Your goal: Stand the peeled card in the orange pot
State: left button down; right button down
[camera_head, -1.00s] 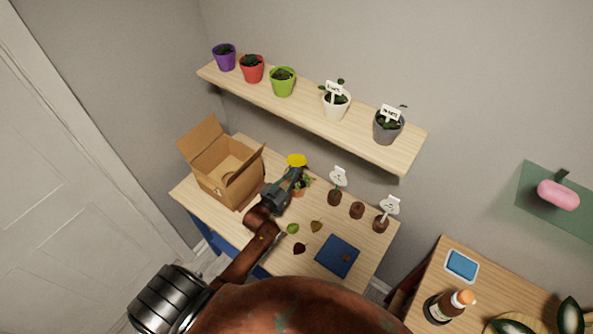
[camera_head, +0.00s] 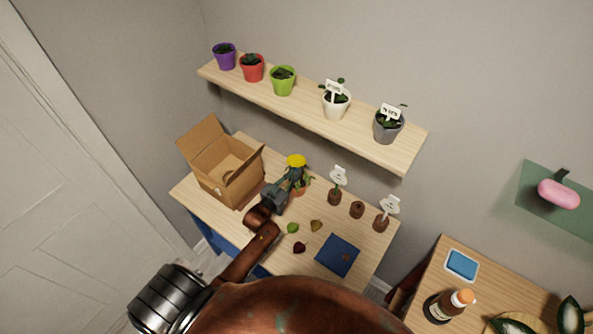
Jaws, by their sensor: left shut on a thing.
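The orange pot (camera_head: 301,191) stands on the wooden table, with a green plant in it, partly hidden by my left gripper. My left gripper (camera_head: 296,174) is at the pot, shut on the yellow card (camera_head: 296,161). The card is at the plant's far side in the picture, above the gripper's tips. Whether its lower end touches the soil is hidden. My right gripper is not in view.
An open cardboard box (camera_head: 222,170) stands left of the gripper. Brown pots (camera_head: 357,210), two with white signs, stand to the right. Leaves (camera_head: 293,228) and a blue mat (camera_head: 338,255) lie in front. A shelf (camera_head: 310,113) with several potted plants hangs above.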

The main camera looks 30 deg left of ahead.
pick_arm(q)
jog(key=shift+f, duration=0.4)
dwell(0.4)
dwell(0.4)
jog(key=shift+f+b, duration=0.3)
jog(key=shift+b, duration=0.15)
jog(key=shift+f+b, duration=0.65)
jog(key=shift+f, duration=0.55)
jog(key=shift+f+b, duration=0.35)
jog(key=shift+b, duration=0.1)
jog(key=shift+f+b, duration=0.4)
jog(key=shift+f, duration=0.2)
